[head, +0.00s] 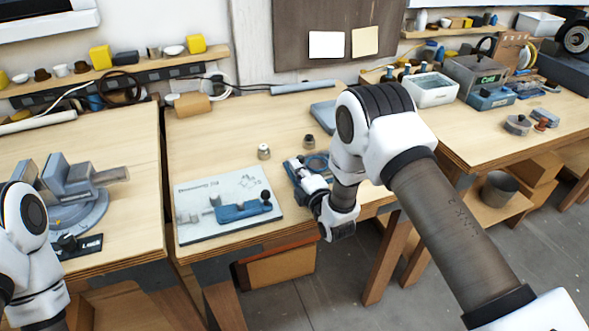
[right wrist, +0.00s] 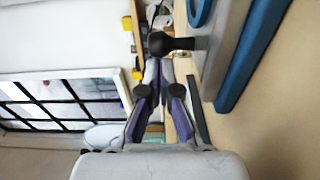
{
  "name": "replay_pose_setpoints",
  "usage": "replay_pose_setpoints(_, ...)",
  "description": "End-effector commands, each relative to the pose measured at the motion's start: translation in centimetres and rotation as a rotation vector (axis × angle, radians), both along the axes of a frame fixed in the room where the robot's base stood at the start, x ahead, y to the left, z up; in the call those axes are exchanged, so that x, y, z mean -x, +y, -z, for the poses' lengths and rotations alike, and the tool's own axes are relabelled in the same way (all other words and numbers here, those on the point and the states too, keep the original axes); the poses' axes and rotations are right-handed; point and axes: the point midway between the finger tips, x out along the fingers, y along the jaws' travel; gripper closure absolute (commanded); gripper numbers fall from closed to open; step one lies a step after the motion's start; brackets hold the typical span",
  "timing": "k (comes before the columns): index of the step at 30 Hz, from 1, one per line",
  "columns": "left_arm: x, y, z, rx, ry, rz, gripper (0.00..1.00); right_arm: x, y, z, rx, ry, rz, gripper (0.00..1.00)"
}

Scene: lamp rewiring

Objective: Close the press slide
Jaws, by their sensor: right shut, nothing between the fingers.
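The press (head: 317,163) is a small blue-based device with a blue ring on top, near the front edge of the middle table. In the right wrist view its grey body (right wrist: 219,50), blue base (right wrist: 250,55) and black knob (right wrist: 160,43) fill the upper right. My right gripper (head: 298,166) reaches in at the press's left side and partly hides it. In the right wrist view the fingers (right wrist: 160,72) are shut and empty, with the tips close to the knob; contact cannot be told. My left arm shows at the lower left, but its gripper is out of view.
A white board (head: 190,230) with a blue tool (head: 243,209) lies left of the press. Two small metal fittings (head: 264,151) stand behind. A grey vise-like device (head: 75,190) is on the left table. The right table holds a white tray (head: 432,89) and boxes.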

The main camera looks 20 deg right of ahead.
Motion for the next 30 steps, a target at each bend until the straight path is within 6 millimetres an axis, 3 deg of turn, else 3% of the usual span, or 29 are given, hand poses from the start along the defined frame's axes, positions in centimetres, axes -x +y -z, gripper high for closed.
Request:
replay_pose_setpoints(9, 0.0, 0.0, 1.4, 0.000, 0.000, 0.000, 0.50, -0.3, -8.6, 0.0, -0.004, -0.004, 0.010, 1.00)
replay_pose_setpoints(13, 0.0, 0.0, 1.4, 0.000, 0.000, 0.000, 0.50, -0.4, -11.3, -0.1, -0.002, -0.003, 0.007, 1.00)
replay_pose_setpoints(18, 0.0, 0.0, 1.4, 0.000, 0.000, 0.000, 0.50, -0.4, -12.6, -0.1, 0.000, -0.003, 0.005, 1.00)
replay_pose_setpoints(30, 0.0, 0.0, 1.6, 0.000, 0.000, 0.000, 0.50, -0.6, -12.6, -0.1, -0.001, -0.006, 0.008, 1.00)
